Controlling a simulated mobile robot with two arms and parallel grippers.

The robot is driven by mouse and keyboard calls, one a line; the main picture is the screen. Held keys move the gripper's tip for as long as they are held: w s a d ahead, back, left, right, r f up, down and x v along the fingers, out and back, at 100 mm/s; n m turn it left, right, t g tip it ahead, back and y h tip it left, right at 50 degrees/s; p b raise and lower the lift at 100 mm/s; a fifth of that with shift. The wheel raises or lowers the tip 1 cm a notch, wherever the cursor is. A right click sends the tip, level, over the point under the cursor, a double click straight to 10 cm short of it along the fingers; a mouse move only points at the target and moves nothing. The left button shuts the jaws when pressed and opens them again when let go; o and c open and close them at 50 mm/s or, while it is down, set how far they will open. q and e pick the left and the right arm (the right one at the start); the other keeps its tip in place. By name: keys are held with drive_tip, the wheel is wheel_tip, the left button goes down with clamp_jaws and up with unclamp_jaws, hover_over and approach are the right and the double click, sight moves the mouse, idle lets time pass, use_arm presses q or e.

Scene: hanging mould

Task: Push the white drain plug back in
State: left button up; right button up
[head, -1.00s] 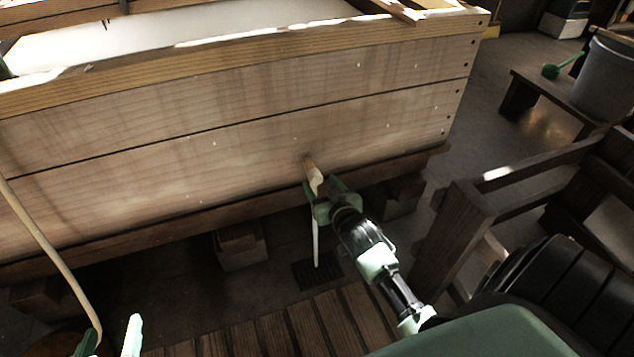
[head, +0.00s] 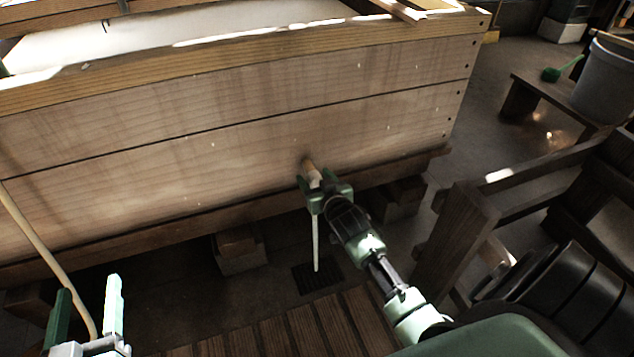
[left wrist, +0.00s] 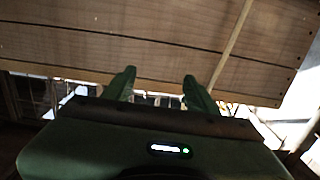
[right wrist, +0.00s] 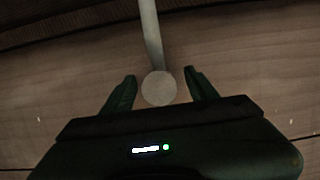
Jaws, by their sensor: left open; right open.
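The drain plug (head: 311,168) is a pale round peg sticking out low from the front of the wooden vat (head: 230,140). Its round end (right wrist: 158,88) faces the right wrist camera. A thin white stream (head: 316,245) runs straight down below the plug to the floor. My right gripper (head: 318,182) is open, with one finger on each side of the plug end and a gap showing on both sides. The plug's inner part is hidden. My left gripper (head: 88,288) is open and empty at the lower left, away from the plug; its fingers (left wrist: 158,80) also show in the left wrist view.
A pale hose or pole (head: 45,245) runs down at the left near my left gripper. A dark grate (head: 318,277) lies on the floor below the plug. Slatted boards (head: 270,330) lie in front. A wooden frame (head: 460,235) and a bench with a grey bucket (head: 605,85) stand right.

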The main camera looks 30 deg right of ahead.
sight(309, 168)
clamp_jaws()
drive_tip(key=shift+w+d+b, duration=0.25)
drive_tip(key=shift+w, duration=0.75)
drive_tip(key=shift+w+d+b, duration=0.25)
drive_tip(key=shift+w, duration=0.7)
drive_tip(key=shift+w+r, duration=0.1)
drive_tip(key=shift+r, duration=0.05)
drive_tip(key=shift+c, duration=2.4)
unclamp_jaws()
drive_tip(key=shift+d, duration=0.1)
drive_tip(key=o, duration=0.5)
drive_tip(key=shift+w, duration=0.1)
use_arm(q)
drive_tip(key=r, duration=0.1)
drive_tip(key=r+t, duration=0.2)
drive_tip(key=r, duration=0.1)
drive_tip(key=shift+d+r+h, duration=0.1)
drive_tip(key=shift+d+h, duration=0.15)
drive_tip(key=shift+h, duration=0.15)
